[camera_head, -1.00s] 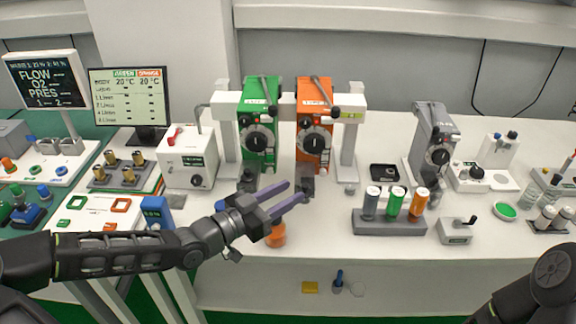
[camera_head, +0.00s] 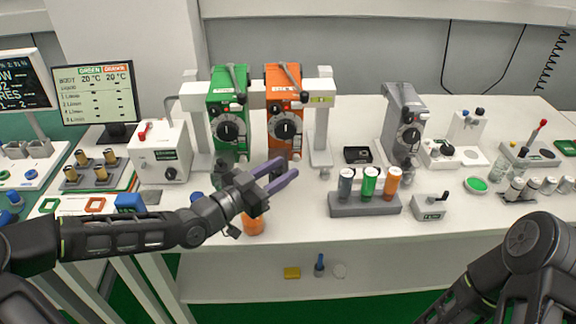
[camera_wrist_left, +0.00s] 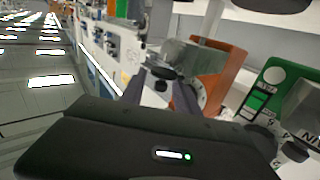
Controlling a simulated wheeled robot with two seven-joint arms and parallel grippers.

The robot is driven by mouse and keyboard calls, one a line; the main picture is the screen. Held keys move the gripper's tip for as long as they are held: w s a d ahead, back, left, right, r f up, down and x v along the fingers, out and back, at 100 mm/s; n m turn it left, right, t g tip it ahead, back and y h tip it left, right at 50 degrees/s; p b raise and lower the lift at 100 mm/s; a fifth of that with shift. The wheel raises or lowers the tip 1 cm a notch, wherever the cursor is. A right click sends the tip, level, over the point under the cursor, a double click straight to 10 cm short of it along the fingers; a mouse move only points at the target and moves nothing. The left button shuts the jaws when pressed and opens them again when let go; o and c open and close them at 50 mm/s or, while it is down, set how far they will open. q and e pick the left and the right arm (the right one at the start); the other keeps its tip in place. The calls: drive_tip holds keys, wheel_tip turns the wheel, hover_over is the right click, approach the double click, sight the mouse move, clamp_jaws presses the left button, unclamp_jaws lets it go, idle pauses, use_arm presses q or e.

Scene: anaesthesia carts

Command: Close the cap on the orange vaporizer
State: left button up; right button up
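The orange vaporizer (camera_head: 284,88) stands upright beside the green vaporizer (camera_head: 228,100) on a white frame. Its black dial faces me. A dark part at its lower front is partly hidden behind my left gripper (camera_head: 288,169), so I cannot tell how its cap stands. My left gripper is open, its purple-grey fingers just in front of the orange vaporizer's base. In the left wrist view the fingers (camera_wrist_left: 160,92) are apart, with a black knob-like part (camera_wrist_left: 162,72) seen beyond and between them. The orange body (camera_wrist_left: 216,66) shows to the right. My right gripper is out of view.
An orange bottle (camera_head: 254,224) stands partly behind my left arm. A grey rack (camera_head: 364,206) with three coloured cylinders stands to the right. A grey vaporizer (camera_head: 404,118) is farther right, and a white box (camera_head: 160,155) is at the left. The white bench front (camera_head: 300,236) is clear.

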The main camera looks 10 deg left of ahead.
use_arm(q)
drive_tip(key=shift+x, duration=1.2)
drive_tip(key=shift+c, duration=0.6)
clamp_jaws()
